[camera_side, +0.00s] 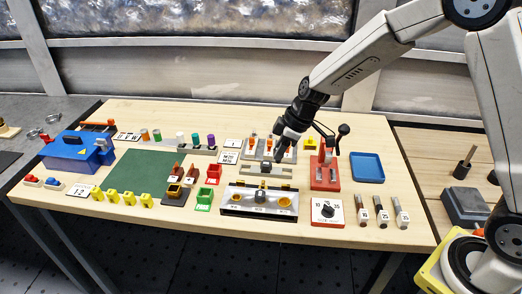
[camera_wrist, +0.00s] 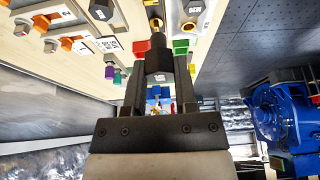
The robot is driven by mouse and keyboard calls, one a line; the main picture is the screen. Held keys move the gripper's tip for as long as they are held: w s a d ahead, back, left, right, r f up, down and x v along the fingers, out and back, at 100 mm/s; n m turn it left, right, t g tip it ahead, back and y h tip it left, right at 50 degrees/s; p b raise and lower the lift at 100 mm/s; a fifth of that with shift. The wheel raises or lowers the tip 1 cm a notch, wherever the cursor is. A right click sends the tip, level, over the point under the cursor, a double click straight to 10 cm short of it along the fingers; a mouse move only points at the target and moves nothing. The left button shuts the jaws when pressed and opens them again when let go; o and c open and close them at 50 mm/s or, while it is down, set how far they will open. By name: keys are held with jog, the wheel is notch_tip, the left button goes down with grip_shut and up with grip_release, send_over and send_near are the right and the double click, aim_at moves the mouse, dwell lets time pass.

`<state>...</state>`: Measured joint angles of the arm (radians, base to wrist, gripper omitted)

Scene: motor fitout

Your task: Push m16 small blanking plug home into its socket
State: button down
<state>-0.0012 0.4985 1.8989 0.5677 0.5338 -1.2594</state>
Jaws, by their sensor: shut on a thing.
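My gripper (camera_side: 281,152) points down over the grey metal fixture (camera_side: 252,169) near the middle of the table. In the wrist view my gripper (camera_wrist: 160,75) has its two black fingers closed in on a dark piece (camera_wrist: 159,62), which I take to be the small blanking plug. Its shape is hard to make out between the fingers. A brass fitting (camera_wrist: 154,12) shows beyond the fingertips, beside a grey plate with a dark hex part (camera_wrist: 187,27). The m16 socket cannot be told apart, and whether the plug touches it is hidden.
A panel with two brass cups (camera_side: 236,212) stands in front. The red toggle stand (camera_side: 325,182) with a black lever is close on the right. Behind is a panel with orange parts (camera_side: 253,138). Red (camera_side: 214,174) and green (camera_side: 204,199) bins are left. The green mat (camera_side: 145,172) is clear.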

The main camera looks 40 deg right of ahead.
jog(key=shift+w+a+f+n, duration=0.1)
jog(key=shift+w+a+n, duration=0.35)
jog(key=shift+a+n, duration=0.2)
jog(key=w+a+f+n+g, duration=0.1)
jog(key=w+a+n+g, duration=0.1)
jog(key=a+n, duration=0.3)
jog(key=w+a+f+n+g, duration=0.1)
jog(key=a+n+g, duration=0.3)
jog(key=n, duration=0.7)
jog(key=shift+w+a, duration=0.35)
jog(key=shift+a, duration=0.1)
jog(key=shift+f+n, duration=0.25)
jog(key=shift+f, duration=0.05)
send_over(236, 201)
jog(key=w+d, duration=0.1)
jog(key=shift+w+f, duration=0.2)
jog(key=shift+f, duration=2.5)
jog(key=shift+f, duration=1.55)
jog(key=shift+c, duration=1.6)
grip_release()
jog(key=shift+d, duration=0.1)
